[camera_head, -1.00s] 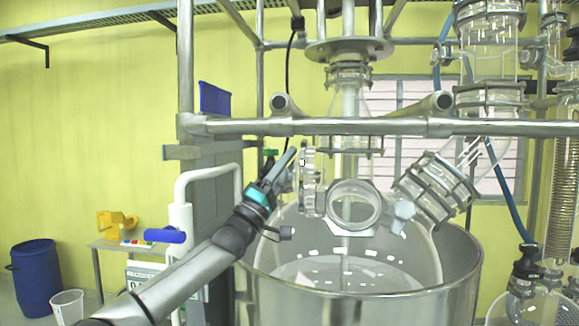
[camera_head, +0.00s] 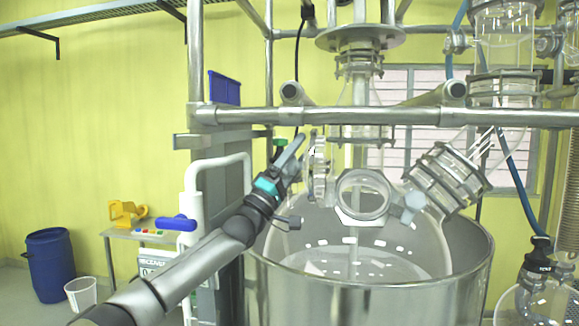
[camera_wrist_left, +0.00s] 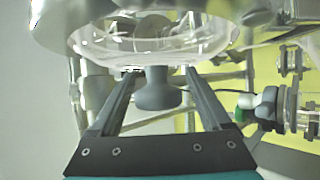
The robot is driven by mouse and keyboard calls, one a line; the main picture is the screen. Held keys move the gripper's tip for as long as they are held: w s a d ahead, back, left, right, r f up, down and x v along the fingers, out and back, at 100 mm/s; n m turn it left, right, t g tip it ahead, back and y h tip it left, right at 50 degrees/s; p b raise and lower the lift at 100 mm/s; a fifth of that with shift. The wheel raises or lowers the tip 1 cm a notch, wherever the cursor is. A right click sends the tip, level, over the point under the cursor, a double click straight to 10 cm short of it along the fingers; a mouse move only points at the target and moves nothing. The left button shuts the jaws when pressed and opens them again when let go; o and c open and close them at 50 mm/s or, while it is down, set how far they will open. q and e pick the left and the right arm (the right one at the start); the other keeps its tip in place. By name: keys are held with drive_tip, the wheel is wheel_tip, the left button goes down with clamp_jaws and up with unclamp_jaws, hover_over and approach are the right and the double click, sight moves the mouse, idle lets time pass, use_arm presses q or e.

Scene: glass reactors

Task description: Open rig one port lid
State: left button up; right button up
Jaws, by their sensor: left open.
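The large glass vessel (camera_head: 300,225) has a round front port (camera_head: 365,194) facing me, with a pale knob on its right side. A flanged part (camera_head: 318,168) stands nearly edge-on at the vessel's upper left. My left gripper (camera_head: 297,142) is just left of this flanged part. In the left wrist view, the open fingers (camera_wrist_left: 159,76) stand on either side of a grey knob (camera_wrist_left: 157,92), below a round glass piece (camera_wrist_left: 150,38). I see gaps on both sides of the knob. I cannot tell for certain which part is the port lid. My right gripper is out of view.
A horizontal metal rail (camera_head: 390,117) crosses above the vessel and gripper. A steel outer pot (camera_head: 365,300) surrounds the vessel below. A clamped glass neck (camera_head: 447,182) angles out at right. A white pipe frame (camera_head: 190,205) with a blue handle (camera_head: 177,222) stands left.

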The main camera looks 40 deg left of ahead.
use_arm(q)
drive_tip(key=shift+b+v, duration=0.65)
drive_tip(key=shift+v, duration=0.65)
drive_tip(key=b+v, duration=0.3)
drive_tip(key=v, duration=0.9)
drive_tip(key=shift+s+f, duration=0.2)
drive_tip(key=shift+s, duration=0.05)
drive_tip(key=shift+d+f+y, duration=0.1)
drive_tip(key=shift+y, duration=0.2)
